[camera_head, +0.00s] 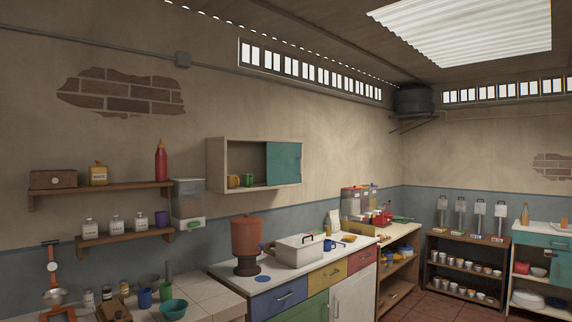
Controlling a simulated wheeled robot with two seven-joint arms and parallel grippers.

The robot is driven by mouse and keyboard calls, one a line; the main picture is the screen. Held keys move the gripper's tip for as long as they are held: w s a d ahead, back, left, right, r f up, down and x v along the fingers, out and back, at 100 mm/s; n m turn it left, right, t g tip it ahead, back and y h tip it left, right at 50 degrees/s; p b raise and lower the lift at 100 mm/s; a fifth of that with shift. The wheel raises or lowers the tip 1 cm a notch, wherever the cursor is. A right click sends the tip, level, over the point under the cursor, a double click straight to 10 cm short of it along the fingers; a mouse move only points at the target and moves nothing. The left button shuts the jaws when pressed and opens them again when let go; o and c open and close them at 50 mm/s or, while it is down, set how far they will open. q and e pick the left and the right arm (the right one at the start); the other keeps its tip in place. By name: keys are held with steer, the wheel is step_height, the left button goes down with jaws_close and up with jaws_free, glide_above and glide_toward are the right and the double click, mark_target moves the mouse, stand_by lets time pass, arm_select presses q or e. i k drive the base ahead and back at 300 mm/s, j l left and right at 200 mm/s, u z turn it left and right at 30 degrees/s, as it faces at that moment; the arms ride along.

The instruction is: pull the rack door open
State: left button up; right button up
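A pale wooden wall rack (222,141) hangs above the counter, left of the picture's middle. Its teal door panel (284,164) covers the right part of the front. No handle on the panel can be made out. Whether the panel slides or swings I cannot tell. What lies behind it is hidden. Neither of my grippers is in view.
The wall right of the rack is bare.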

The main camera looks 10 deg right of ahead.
mark_target(284, 160)
steer(key=i+l+z, duration=0.5)
steer(key=i, duration=0.2)
steer(key=i+l+z, duration=0.25)
steer(key=i, duration=0.6)
steer(key=i+z, duration=0.3)
steer(key=i, duration=0.6)
